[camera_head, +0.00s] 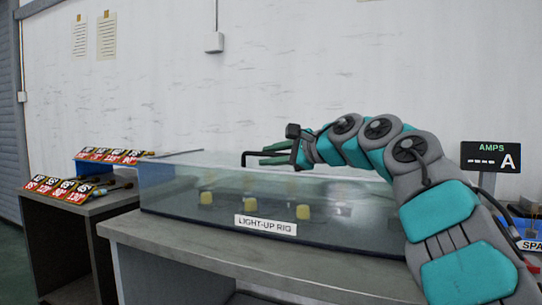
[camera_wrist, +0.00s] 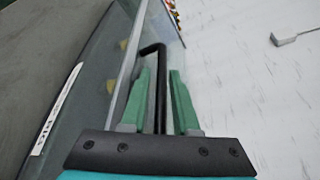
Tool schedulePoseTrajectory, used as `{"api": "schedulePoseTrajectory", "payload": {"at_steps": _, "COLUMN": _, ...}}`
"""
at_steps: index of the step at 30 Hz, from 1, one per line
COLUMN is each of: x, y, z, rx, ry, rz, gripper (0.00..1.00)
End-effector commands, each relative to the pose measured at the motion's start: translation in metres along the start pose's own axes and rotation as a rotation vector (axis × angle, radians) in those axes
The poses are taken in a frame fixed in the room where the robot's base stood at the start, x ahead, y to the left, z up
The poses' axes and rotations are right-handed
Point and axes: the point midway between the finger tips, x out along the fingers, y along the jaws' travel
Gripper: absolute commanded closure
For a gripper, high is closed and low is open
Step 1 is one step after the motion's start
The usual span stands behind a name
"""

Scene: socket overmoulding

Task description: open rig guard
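The rig guard (camera_head: 165,185) is a clear box-like cover on the bench, labelled "LIGHT-UP RIG" (camera_head: 265,225). It looks closed, with several yellow pieces showing through it. A black bent handle (camera_head: 245,157) stands at its top; it also shows in the wrist view (camera_wrist: 155,50). My gripper (camera_head: 267,156) reaches in from the right at the guard's top. In the wrist view my gripper (camera_wrist: 161,72) is open, its green fingers on either side of the handle bar. A gap shows beside the bar, at least on the right. The head view partly hides the fingers behind the handle and wrist.
A grey bench (camera_head: 200,255) carries the rig. A side table (camera_head: 62,208) at the left holds red price-like cards (camera_head: 68,190). An "AMPS" display (camera_head: 490,157) and a blue tray (camera_head: 528,228) stand at the right. A white wall is behind.

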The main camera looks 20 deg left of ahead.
Motion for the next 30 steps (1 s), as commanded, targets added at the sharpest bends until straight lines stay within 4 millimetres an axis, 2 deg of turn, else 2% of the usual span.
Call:
{"api": "schedulePoseTrajectory", "payload": {"at_steps": 1, "x": -0.0001, "y": -0.0001, "z": -0.0001, "rx": 0.0, "ry": 0.0, "rz": 0.0, "gripper": 0.78}}
{"api": "schedulePoseTrajectory", "payload": {"at_steps": 7, "x": -0.0001, "y": 0.0, "z": -0.0003, "rx": 0.001, "ry": 0.0, "rz": 0.0, "gripper": 1.0}}
{"api": "schedulePoseTrajectory", "payload": {"at_steps": 30, "x": 0.0004, "y": 0.0011, "z": -0.0006, "rx": 0.001, "ry": 0.001, "rz": 0.002, "gripper": 1.0}}
